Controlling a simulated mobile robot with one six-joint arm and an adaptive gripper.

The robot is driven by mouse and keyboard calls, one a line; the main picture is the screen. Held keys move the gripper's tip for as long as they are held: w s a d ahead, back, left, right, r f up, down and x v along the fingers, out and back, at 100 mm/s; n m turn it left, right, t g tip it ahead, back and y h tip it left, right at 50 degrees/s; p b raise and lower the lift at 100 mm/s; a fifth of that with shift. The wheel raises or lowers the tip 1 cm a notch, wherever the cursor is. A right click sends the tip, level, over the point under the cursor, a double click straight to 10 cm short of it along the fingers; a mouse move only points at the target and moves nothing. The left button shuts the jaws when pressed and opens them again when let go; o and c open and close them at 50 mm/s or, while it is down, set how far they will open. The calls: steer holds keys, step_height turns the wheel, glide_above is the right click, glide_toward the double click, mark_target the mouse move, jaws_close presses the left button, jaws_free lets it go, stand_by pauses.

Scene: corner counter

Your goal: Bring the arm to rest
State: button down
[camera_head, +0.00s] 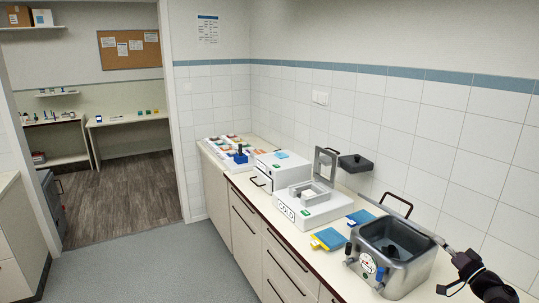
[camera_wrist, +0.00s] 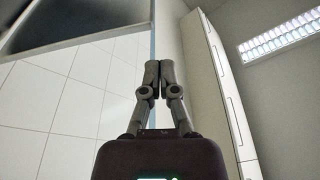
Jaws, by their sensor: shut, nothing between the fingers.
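My gripper (camera_wrist: 159,68) shows in the wrist view with its two grey fingertips together and nothing between them. It is in free space, touching nothing that I can see. In the head view, a dark part of my arm (camera_head: 485,280) shows at the lower right corner, right of the metal bath. I cannot clearly make out the fingertips there.
A metal bath (camera_head: 412,272) with a dial stands on the counter near my arm. Left of it are a yellow and blue item (camera_head: 328,239), a white device marked COLD (camera_head: 306,215) and a white box (camera_head: 276,170). The grey floor (camera_head: 165,262) is clear.

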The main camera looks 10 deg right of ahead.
steer(key=w+a+f+n+g+y, duration=0.25)
steer(key=a+f+g, duration=0.3)
steer(key=a, duration=0.55)
steer(key=w+a+f+n+g+y, duration=0.1)
steer(key=w+a+f+n+g, duration=0.15)
steer(key=a+f+g, duration=0.6)
steer(key=s+a+f+g+h, duration=0.2)
steer(key=s+a+f+h, duration=0.1)
steer(key=a, duration=0.6)
steer(key=s+a+f+g+h, duration=0.3)
steer(key=a+f+h, duration=0.2)
steer(key=a, duration=0.5)
steer(key=shift+s+n+g, duration=0.25)
steer(key=shift+n+g, duration=0.05)
steer(key=shift+d, duration=0.1)
